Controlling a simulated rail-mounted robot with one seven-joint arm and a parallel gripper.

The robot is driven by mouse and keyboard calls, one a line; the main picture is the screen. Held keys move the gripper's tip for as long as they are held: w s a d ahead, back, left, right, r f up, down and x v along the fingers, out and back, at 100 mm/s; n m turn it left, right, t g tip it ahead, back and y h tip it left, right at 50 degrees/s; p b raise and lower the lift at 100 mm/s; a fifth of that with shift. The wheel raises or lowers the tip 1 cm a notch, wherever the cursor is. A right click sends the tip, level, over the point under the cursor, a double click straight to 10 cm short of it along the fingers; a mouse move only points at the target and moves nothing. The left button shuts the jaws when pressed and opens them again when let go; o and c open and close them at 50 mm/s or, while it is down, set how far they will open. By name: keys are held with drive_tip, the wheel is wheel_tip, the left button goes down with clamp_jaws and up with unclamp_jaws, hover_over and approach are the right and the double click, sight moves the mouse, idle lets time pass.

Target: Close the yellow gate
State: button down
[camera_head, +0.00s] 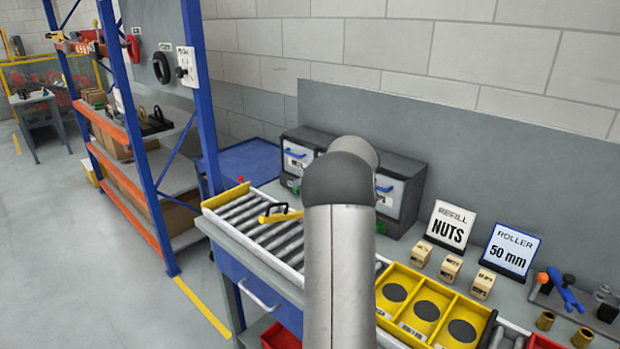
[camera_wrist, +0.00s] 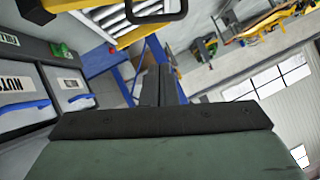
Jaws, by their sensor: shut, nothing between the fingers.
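The yellow gate (camera_head: 279,216) is a short yellow bar with a black handle (camera_head: 281,211). It stands over the rollers of the roller conveyor (camera_head: 236,213), left of my arm in the head view. In the wrist view the yellow gate (camera_wrist: 150,27) and its black handle show at the top edge, partly cut off. My gripper (camera_wrist: 161,84) shows in the wrist view, shut and empty, its dark fingers below the gate in the picture and apart from it. In the head view my arm hides the gripper and part of the conveyor.
Grey drawer cabinets (camera_head: 408,163) with blue handles stand behind the conveyor. A yellow bin tray (camera_head: 386,312) and small wooden blocks lie to the right. A blue-orange shelf (camera_head: 150,190) stands at left.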

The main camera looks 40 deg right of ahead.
drive_tip(key=w+a+f, duration=0.2)
drive_tip(key=w+f, duration=0.2)
drive_tip(key=f, duration=0.1)
drive_tip(key=shift+a+f, duration=0.3)
drive_tip(key=shift+f, duration=0.05)
